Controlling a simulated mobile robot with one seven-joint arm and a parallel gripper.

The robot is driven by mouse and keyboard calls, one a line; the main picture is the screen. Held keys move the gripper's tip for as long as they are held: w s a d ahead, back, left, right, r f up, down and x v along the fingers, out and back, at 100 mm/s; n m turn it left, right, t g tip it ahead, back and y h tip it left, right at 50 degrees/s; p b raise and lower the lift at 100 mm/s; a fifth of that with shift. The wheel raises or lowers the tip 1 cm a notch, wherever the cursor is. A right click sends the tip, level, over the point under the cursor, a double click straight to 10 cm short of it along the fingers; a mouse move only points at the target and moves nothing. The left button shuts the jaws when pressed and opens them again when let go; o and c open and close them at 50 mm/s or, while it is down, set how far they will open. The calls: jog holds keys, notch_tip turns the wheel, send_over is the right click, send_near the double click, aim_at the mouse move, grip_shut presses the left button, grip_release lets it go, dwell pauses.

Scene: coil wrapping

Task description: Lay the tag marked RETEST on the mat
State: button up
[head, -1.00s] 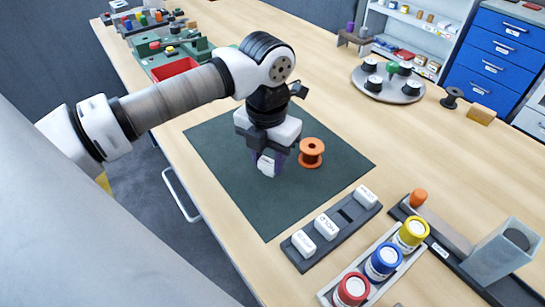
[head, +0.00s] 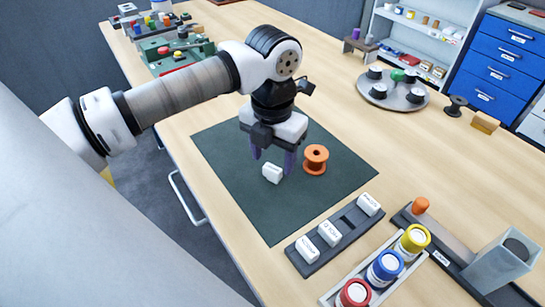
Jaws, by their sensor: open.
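A white tag (head: 272,173) rests on the dark green mat (head: 237,190), left of an orange spool. Dark lettering shows on it, but it is too small to read. My gripper (head: 273,158) is over the mat with its two purple fingers spread apart.
The orange spool (head: 316,159) stands on the mat close to my gripper's right finger. Yellow, blue (head: 384,267) and red jars stand in a tray at the front. A round tray (head: 392,93) of spools is farther back. The mat's front part is clear.

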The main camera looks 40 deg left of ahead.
aim_at(272, 169)
notch_tip(272, 169, up, 10)
jog(key=p, duration=0.4)
jog(key=shift+f, duration=0.2)
jog(key=shift+s+f, duration=0.1)
